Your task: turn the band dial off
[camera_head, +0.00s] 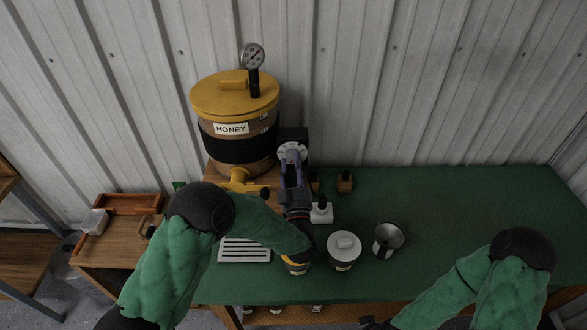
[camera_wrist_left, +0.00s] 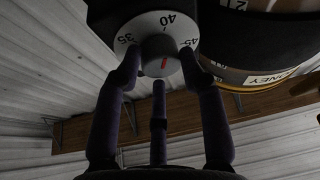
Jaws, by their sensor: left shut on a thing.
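The band dial (camera_head: 293,152) is a pale round disc on a dark box at the right side of the honey tank's black band (camera_head: 236,148). In the left wrist view the dial (camera_wrist_left: 143,30) shows 35, 40 and 45, and its grey knob (camera_wrist_left: 159,57) bears a red line, roughly upright below the 40. My left gripper (camera_head: 293,165) reaches the dial from the front. In the left wrist view its purple fingers (camera_wrist_left: 160,75) are around the knob, shut on it. My right arm is at the lower right; a dark part of its hand (camera_head: 370,322) shows at the bottom edge, jaws unclear.
The honey tank (camera_head: 225,165) has a yellow lid, a gauge (camera_head: 253,57) and a yellow tap (camera_head: 238,178). On the green table (camera_head: 480,200) are a lidded jar (camera_head: 343,250), a metal cup (camera_head: 388,238) and small bottles (camera_head: 321,212). The table's right side is clear.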

